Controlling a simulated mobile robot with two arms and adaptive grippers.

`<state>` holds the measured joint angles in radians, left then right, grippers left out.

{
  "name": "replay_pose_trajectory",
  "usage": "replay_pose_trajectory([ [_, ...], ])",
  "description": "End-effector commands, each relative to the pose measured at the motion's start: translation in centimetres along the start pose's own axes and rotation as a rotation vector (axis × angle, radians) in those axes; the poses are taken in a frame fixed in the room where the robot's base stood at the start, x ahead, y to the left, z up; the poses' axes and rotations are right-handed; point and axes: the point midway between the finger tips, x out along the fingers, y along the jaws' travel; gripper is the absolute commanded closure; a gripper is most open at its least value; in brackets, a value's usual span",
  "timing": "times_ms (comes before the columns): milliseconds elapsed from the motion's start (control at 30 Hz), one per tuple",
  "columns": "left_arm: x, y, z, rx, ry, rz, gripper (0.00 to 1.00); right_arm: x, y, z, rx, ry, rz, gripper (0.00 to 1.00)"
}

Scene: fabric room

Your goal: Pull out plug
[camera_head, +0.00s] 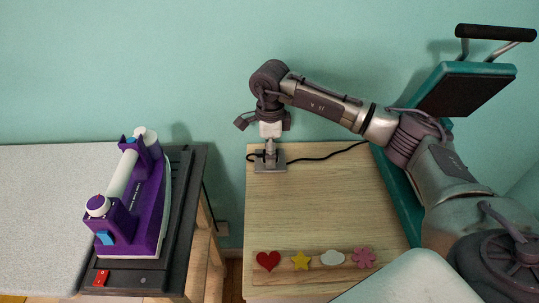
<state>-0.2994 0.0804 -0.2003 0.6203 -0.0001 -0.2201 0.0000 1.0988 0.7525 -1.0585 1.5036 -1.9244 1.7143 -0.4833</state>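My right gripper (265,123) points down over the left rear part of the light wooden table. Its dark fingers look spread, one on each side of a small white block, which seems to be the plug (271,130). I cannot tell whether either finger touches it. The block sits above a grey metal piece with a flat base (270,163), which stands on the table. A black cable (318,158) runs from the base to the right along the table's back. The plug's lower part and prongs cannot be made out. My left gripper is not in view.
A board with heart, star, cloud and flower shapes (310,277) lies at the table's front. A teal padded frame (465,85) stands at right.

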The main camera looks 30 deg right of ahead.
Motion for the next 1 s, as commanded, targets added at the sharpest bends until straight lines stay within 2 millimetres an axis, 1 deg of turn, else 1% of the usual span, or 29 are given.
replay_pose_trajectory([
  [333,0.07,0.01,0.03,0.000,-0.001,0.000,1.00,0.00,0.02,0.01,0.000,0.000,0.000,0.33],
  [367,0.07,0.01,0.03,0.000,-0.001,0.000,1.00,0.00,0.02,0.01,0.000,0.000,0.000,0.37],
  [400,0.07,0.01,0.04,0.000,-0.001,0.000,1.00,0.01,0.02,0.01,0.000,0.000,0.000,0.43],
  [467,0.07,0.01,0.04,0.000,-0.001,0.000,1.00,0.01,0.02,0.01,0.000,0.000,0.000,0.53],
  [500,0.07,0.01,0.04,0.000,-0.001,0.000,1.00,0.01,0.02,0.01,0.000,0.000,0.000,0.60],
  [733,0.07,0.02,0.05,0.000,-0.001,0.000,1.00,0.02,0.03,0.01,0.000,0.000,0.001,0.98],
  [767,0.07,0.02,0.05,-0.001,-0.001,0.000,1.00,0.02,0.03,0.01,0.000,0.000,0.001,1.00],
  [1000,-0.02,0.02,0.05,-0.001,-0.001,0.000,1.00,-0.11,0.03,0.02,0.000,0.000,0.000,1.00],
])
